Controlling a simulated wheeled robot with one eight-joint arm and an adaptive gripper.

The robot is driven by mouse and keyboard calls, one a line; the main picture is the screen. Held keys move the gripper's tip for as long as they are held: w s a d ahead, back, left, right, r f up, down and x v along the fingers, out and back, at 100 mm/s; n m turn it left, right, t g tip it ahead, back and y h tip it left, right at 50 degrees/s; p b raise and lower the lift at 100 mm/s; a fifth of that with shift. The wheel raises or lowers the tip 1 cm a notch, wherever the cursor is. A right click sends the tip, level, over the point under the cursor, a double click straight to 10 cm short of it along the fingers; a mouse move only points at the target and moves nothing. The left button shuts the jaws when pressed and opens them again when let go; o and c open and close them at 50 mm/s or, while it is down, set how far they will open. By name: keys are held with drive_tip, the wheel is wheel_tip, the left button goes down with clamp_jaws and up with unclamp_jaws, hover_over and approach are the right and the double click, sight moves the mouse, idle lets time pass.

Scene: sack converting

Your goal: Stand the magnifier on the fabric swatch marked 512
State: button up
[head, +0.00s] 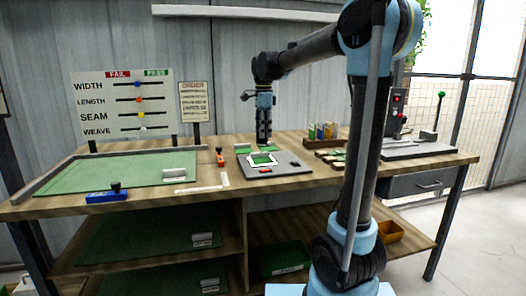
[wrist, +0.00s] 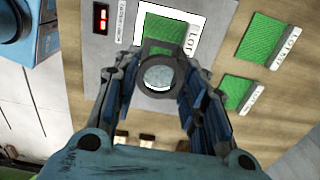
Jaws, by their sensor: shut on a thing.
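My gripper (head: 264,142) is shut on the magnifier (wrist: 158,76), a dark frame with a round clear lens between the fingers in the wrist view. In the head view the magnifier cannot be told apart from the gripper. A green swatch (wrist: 165,29) with a white LOT label lies in a white frame on a grey plate, just beyond the magnifier. I cannot read 512 on any label.
The grey plate (head: 285,168) carries a small red display (wrist: 100,18). A green mat (head: 120,174), a blue tool (head: 105,196) and an orange-topped item (head: 220,157) are at the left. Upright coloured blocks (head: 322,131) stand behind the swatches at the right.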

sight(263, 144)
drive_tip(key=shift+s+a+f, duration=0.1)
drive_tip(key=shift+a+f, duration=0.05)
drive_tip(key=shift+f, duration=3.1)
drive_tip(key=o, duration=1.1)
drive_tip(key=shift+f, duration=0.1)
drive_tip(key=shift+c, duration=0.2)
